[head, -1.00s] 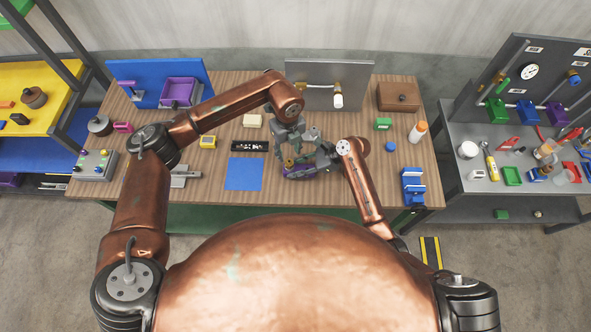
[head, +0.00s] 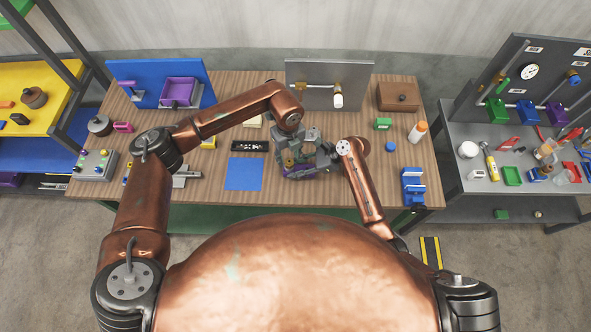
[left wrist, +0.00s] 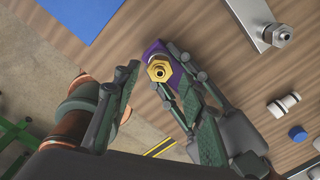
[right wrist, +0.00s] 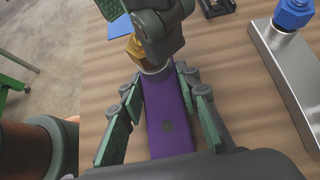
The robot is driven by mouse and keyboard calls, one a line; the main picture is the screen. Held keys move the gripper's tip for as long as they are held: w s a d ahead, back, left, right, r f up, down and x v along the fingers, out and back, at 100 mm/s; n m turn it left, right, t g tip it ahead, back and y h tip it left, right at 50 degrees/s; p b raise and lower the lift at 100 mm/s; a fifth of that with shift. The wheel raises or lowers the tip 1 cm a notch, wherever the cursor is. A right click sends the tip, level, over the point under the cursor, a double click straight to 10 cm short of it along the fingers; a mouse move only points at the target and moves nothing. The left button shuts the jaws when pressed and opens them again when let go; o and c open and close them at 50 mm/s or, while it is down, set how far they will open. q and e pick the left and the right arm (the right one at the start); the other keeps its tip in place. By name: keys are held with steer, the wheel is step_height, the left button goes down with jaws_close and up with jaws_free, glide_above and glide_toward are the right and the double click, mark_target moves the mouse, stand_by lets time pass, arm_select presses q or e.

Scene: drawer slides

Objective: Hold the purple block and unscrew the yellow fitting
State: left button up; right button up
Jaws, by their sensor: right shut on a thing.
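The purple block (right wrist: 168,125) lies between the fingers of my right gripper (right wrist: 160,82), which is shut on it; it also shows in the left wrist view (left wrist: 154,50). The yellow hex fitting (left wrist: 160,71) sits at one end of the block. It also shows in the right wrist view (right wrist: 135,48), partly hidden by a finger of my left gripper. My left gripper (left wrist: 152,60) is open, with its fingertips apart on either side of the fitting. In the head view my left gripper (head: 300,150) covers much of the block and fitting.
A blue mat (head: 244,174) and a black tray (head: 249,146) lie to the left. A blue stand (head: 412,187) is at the right.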

mark_target(289, 163)
arm_select(q)
steer(key=shift+f, duration=1.5)
steer(key=m, duration=0.3)
steer(key=shift+m, duration=0.3)
jaws_close()
